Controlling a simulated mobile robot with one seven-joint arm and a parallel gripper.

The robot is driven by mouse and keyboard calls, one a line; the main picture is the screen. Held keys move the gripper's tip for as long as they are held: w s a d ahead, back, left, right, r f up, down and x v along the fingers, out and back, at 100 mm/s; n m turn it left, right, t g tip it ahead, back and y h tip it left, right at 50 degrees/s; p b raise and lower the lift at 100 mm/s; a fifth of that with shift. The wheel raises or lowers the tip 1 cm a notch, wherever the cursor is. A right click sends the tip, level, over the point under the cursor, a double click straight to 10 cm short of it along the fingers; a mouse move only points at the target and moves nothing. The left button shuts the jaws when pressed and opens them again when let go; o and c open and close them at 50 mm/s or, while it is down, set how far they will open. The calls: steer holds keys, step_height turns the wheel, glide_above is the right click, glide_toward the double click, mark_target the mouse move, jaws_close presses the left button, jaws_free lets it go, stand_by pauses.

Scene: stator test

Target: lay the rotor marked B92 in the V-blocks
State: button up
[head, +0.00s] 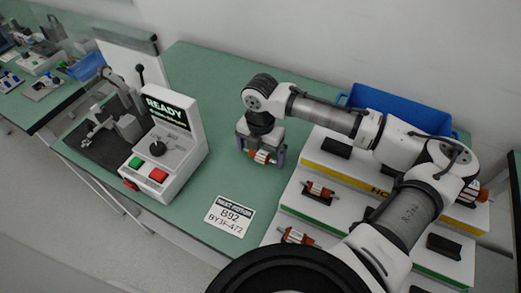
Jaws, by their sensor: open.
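My gripper (262,152) points down over the green bench, left of the rotor rack. Its fingers are open, one on each side of an orange-and-silver rotor (262,157); I cannot tell whether they touch it or what it rests on. No mark can be read on this rotor. A card (230,215) on the bench reads "NEXT ROTOR B92 BY3F-472". Grey blocks (128,126), which look like the V-blocks, stand on the dark base left of the tester; no rotor shows in them, though their shape is small and unclear.
The tester (170,150) shows "READY" and has green and red buttons. On the stepped rack (345,173) lie more rotors (320,190), (295,236), (474,193) and empty dark cradles (335,148). A blue bin (400,108) stands behind. Bench (215,190) between tester and rack is mostly clear.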

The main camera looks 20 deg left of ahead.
mark_target(261, 151)
step_height(261, 151, up, 12)
steer(key=b, duration=0.1)
steer(key=shift+b, duration=0.4)
steer(key=shift+r, duration=0.1)
